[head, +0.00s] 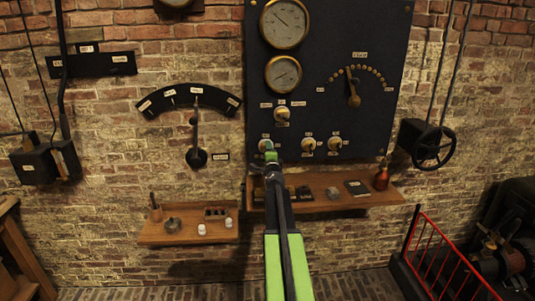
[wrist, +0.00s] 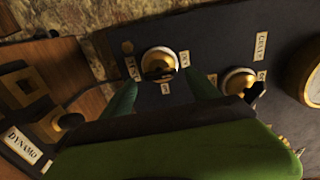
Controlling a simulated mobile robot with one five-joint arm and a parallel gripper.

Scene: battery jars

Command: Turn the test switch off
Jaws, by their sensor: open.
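The test switch (wrist: 160,62) is a round brass-and-white knob with a dark lever, on the dark panel beside a small "TEST" label (wrist: 131,68). In the head view it is the lower-left switch (head: 265,143), partly covered by my gripper (head: 270,151). In the wrist view my open gripper (wrist: 160,84) has its green fingers to either side of the knob's lower part. I cannot tell whether the fingers touch the lever. The lever's exact position is hard to read.
A similar knob (wrist: 238,82) sits close to the right in the wrist view. More switches (head: 307,145) and a dial lever (head: 353,92) are on the panel (head: 330,40). A wooden shelf (head: 345,202) with a red bottle (head: 381,179) juts out just below.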

